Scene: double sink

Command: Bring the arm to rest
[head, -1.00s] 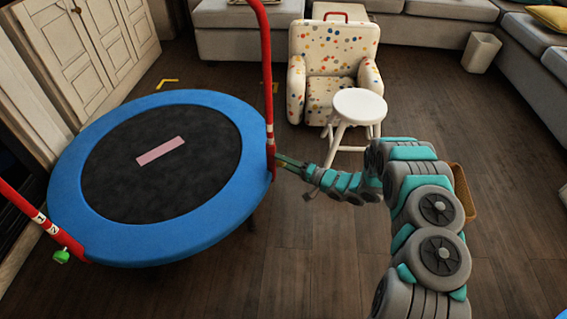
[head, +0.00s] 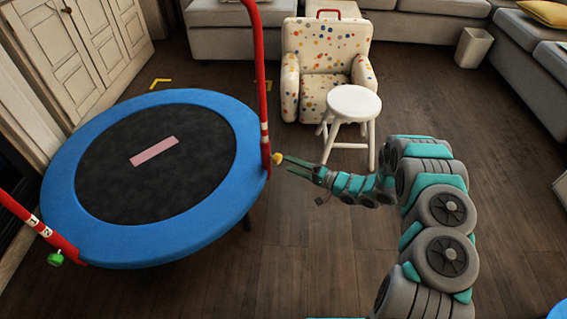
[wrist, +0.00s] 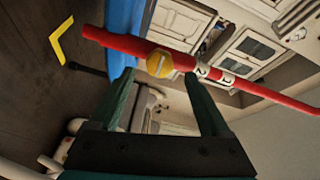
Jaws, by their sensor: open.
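My arm reaches in from the lower right of the head view, its teal and grey links bent toward the left. My gripper (head: 287,166) is open and empty, its dark green fingers pointing left at the trampoline's red post (head: 265,130). A yellow knob (head: 277,159) on that post is just beyond the fingertips. In the wrist view my gripper (wrist: 160,78) shows two spread fingers, with the yellow knob (wrist: 160,64) seen between and beyond them. I cannot tell the exact gap to the knob.
The blue-rimmed trampoline (head: 75,225) stands at left. A white stool (head: 354,103) stands behind my gripper, with a dotted armchair (head: 327,60) behind it. Grey sofas (head: 255,40) line the back. A white bin (head: 473,48) stands at back right. Floor below my gripper is clear.

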